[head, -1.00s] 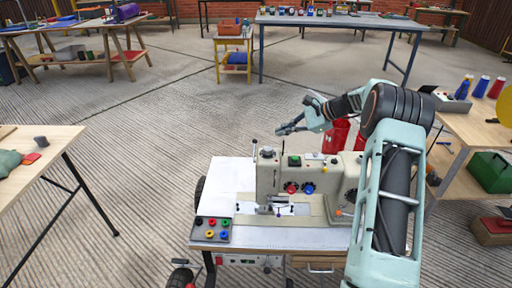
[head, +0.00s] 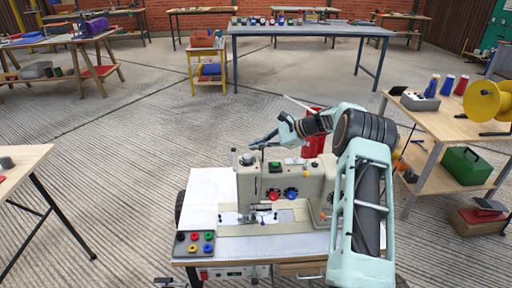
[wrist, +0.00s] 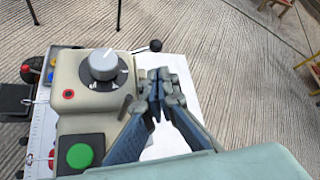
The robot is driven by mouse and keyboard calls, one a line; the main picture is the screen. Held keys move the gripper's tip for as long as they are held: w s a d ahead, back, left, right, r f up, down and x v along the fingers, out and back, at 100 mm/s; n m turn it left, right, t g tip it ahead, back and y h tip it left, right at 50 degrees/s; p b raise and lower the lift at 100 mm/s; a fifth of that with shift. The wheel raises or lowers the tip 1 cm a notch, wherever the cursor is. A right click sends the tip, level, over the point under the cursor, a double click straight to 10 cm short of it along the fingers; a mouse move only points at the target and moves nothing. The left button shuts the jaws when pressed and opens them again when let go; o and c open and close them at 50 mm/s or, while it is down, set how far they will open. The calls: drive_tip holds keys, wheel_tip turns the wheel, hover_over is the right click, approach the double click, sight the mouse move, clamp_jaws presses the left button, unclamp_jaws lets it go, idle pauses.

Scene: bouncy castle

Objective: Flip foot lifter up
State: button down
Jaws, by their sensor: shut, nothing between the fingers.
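The cream sewing machine (head: 252,185) stands on a white-topped table. A thin rod with a black ball end (head: 234,150), which looks like the foot lifter, sticks out behind the machine head. In the wrist view the black ball (wrist: 155,45) lies just beyond my fingertips, apart from them. My gripper (head: 254,146) is shut and empty behind the machine head, near the grey dial (head: 247,159). In the wrist view my gripper (wrist: 160,83) hangs beside the machine's edge, over the white tabletop. The rod's root is hidden by the machine.
The green button (wrist: 80,155) and dial (wrist: 103,65) are on the machine top close to my fingers. A workbench (head: 465,130) stands at right.

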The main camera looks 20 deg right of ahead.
drive_tip(key=b+x, duration=0.1)
drive_tip(key=x, duration=0.6)
